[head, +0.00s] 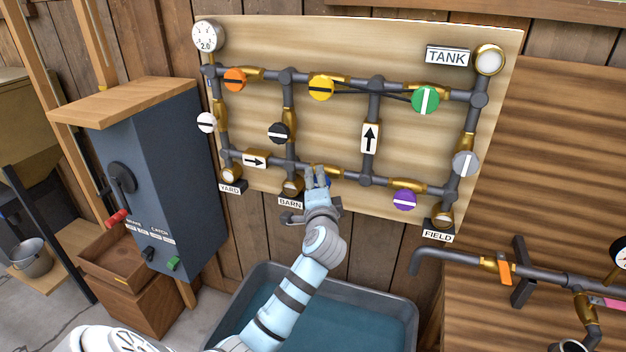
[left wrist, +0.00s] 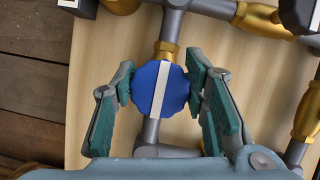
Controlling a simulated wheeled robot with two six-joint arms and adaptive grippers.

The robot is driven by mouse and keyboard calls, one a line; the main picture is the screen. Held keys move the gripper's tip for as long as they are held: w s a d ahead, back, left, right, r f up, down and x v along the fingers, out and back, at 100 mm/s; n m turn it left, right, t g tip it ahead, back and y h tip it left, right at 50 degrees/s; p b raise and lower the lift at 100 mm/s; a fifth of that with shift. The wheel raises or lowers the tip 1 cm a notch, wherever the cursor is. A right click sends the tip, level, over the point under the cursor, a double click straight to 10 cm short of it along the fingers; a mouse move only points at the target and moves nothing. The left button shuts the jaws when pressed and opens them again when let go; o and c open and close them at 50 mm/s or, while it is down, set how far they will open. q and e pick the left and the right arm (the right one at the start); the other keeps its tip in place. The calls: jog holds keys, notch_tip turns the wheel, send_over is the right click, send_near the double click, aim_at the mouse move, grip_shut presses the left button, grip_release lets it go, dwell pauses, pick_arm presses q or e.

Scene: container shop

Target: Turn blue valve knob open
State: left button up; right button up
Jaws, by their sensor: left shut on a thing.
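The blue valve knob (left wrist: 147,90) sits between the two green-padded fingers of my left gripper (left wrist: 161,78) in the left wrist view. The fingers are shut on its left and right sides. A white stripe crosses the knob's face and runs nearly in line with the grey pipe and brass fitting behind it. In the head view my left gripper (head: 317,174) reaches the lower pipe run just above and right of the BARN label (head: 290,202). It hides most of the knob there. My right gripper is not in view.
The pipe board (head: 335,130) carries orange (head: 235,79), yellow (head: 321,87), green (head: 425,100), black (head: 278,133), white (head: 206,123), grey (head: 466,164) and purple (head: 404,201) knobs. A water trough (head: 395,318) stands below. A dark cabinet (head: 160,170) stands at left.

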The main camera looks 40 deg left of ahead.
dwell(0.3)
pick_arm(q)
jog(key=o, duration=1.2)
jog(key=shift+w+a, duration=0.1)
jog(key=v, duration=1.2)
